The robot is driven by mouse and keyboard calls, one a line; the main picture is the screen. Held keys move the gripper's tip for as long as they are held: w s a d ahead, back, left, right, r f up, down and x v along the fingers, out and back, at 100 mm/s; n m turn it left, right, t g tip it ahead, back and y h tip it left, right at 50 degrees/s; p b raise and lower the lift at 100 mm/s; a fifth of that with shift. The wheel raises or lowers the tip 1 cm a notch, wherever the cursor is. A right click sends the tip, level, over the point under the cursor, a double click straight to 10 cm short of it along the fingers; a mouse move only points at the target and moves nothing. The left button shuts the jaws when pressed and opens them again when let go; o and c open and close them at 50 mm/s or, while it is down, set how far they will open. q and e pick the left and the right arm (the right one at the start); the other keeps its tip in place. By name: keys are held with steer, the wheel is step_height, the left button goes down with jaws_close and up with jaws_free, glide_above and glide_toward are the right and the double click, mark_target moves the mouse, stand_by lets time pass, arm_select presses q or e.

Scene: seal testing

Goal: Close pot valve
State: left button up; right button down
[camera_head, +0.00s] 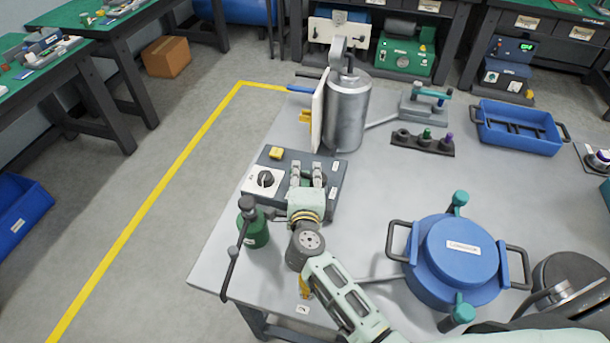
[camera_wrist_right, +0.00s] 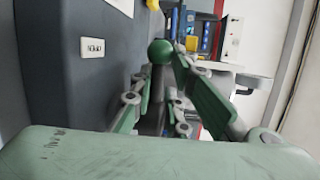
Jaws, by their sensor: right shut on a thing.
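My right gripper (camera_head: 306,182) reaches over a dark grey box at the table's left side, its fingers pointing away from me. In the right wrist view the padded fingers (camera_wrist_right: 172,100) are closed around a grey stem, and a green ball knob (camera_wrist_right: 160,51) shows just beyond them; the grip itself is partly hidden. A blue round pot (camera_head: 458,262) with a labelled lid, teal knobs and dark side handles stands at the right, apart from the gripper. My left gripper is not in view.
The dark box (camera_head: 259,205) has a white dial panel (camera_head: 264,181). A green bottle-like tool (camera_head: 254,232) stands before it. A metal cylinder (camera_head: 347,112), a dark holder (camera_head: 422,146) and a blue tray (camera_head: 519,128) stand farther back. The table centre (camera_head: 380,190) is clear.

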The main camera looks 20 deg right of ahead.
steer(key=shift+s+f, duration=0.2)
steer(key=shift+f, duration=0.35)
steer(key=c, duration=1.9)
jaws_free()
steer(key=shift+o, duration=0.4)
steer(key=shift+a+r, duration=0.1)
steer(key=shift+w+r, duration=0.1)
steer(key=shift+r, duration=0.05)
steer(key=v, duration=1.2)
steer(key=shift+c, duration=0.5)
